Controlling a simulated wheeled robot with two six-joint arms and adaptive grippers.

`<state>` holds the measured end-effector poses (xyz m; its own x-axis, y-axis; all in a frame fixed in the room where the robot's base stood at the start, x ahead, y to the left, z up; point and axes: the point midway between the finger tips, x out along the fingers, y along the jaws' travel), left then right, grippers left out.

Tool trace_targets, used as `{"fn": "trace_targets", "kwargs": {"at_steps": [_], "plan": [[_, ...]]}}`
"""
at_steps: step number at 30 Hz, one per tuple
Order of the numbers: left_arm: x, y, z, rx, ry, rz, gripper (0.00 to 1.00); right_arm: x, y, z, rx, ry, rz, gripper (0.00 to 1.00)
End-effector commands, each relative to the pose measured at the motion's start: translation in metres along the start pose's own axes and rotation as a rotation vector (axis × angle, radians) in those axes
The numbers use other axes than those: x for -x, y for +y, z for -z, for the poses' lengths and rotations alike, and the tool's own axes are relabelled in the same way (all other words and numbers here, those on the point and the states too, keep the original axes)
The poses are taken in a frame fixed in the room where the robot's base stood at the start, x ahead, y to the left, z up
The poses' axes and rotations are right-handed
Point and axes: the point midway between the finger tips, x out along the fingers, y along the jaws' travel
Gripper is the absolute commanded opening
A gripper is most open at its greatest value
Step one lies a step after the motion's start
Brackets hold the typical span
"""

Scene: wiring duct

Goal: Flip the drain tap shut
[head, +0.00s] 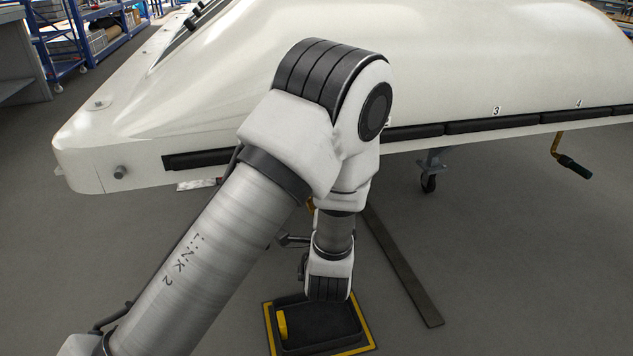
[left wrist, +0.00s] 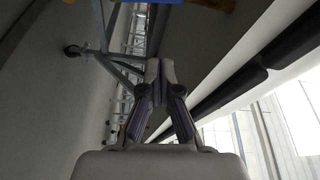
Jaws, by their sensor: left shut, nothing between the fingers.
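In the left wrist view my left gripper (left wrist: 160,72) is shut, its two fingertips together with nothing between them. It points along the underside of the large white body, beside a dark strip. In the head view my left arm covers the middle of the scene, and the gripper's fingers cannot be made out behind it. I cannot clearly identify the drain tap in either view. My right gripper is not in view.
The white body (head: 480,60) has a numbered dark strip along its edge. A yellow crank with a black grip (head: 573,166) hangs at the right. A dark yellow-edged tray (head: 357,347) and a long flat bar (head: 405,275) lie on the floor. A caster (head: 428,183) stands under the body.

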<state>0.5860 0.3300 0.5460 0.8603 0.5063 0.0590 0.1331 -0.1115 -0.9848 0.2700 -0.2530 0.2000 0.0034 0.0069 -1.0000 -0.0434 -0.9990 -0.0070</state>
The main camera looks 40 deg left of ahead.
Motion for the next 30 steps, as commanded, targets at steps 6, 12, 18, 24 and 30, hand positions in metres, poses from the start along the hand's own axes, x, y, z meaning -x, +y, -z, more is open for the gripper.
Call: {"fn": "trace_targets", "kwargs": {"at_steps": [6, 12, 18, 24, 30], "plan": [[-0.047, 0.006, -0.002, 0.006, -0.003, 0.002, 0.0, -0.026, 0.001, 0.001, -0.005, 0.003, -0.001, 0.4], [-0.075, 0.008, -0.013, 0.002, -0.004, -0.002, 0.0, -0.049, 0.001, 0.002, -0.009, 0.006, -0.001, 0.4], [-0.066, 0.004, -0.036, 0.002, -0.002, -0.002, 0.0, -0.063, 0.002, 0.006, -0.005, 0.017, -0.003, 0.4], [-0.065, 0.0, -0.038, 0.0, 0.0, -0.001, 0.0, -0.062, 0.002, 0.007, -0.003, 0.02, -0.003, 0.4], [-0.065, 0.001, -0.038, 0.0, 0.0, -0.001, 0.0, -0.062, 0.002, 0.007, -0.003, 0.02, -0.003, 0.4]]}}
